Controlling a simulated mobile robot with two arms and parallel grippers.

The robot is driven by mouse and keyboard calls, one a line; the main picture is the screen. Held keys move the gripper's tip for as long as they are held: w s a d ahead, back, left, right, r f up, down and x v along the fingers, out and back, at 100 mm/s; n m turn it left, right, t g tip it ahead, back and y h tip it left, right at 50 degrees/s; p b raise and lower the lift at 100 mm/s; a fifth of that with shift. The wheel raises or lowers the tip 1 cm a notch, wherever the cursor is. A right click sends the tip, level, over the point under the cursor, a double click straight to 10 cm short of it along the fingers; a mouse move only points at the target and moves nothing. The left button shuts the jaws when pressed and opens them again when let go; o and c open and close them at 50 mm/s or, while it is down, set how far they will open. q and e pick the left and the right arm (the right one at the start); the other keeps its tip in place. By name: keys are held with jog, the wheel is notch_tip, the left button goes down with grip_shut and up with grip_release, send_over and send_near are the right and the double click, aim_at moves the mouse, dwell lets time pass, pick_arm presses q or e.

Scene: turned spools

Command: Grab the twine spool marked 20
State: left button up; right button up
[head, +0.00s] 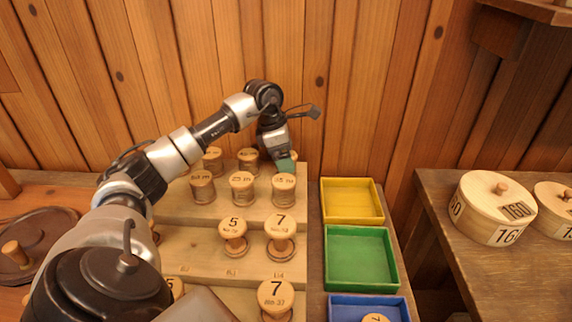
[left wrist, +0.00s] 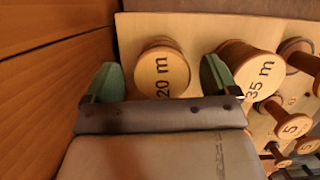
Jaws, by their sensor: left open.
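The wooden spool marked 20 m (left wrist: 162,72) stands at the end of the back row in the left wrist view. In the head view only a sliver of its top (head: 294,155) shows behind my left gripper (head: 285,163). My left gripper is open, with green fingertips (left wrist: 160,82) to either side of the 20 m spool in the wrist picture. No contact is visible, and I cannot tell how deep the fingers reach. My right gripper is not in view.
A spool marked 35 m (left wrist: 250,68) stands close beside one fingertip. Several other spools, such as one marked 7 (head: 280,226), stand on the stepped wooden rack (head: 190,250). Yellow (head: 352,218), green (head: 362,285) and blue (head: 340,300) trays lie right. A plank wall rises behind.

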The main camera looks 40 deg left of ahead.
pick_arm(q)
jog(key=shift+x, duration=1.45)
jog(key=shift+s, duration=0.1)
jog(key=c, duration=1)
jog(key=shift+r, duration=0.1)
jog(key=shift+c, duration=0.2)
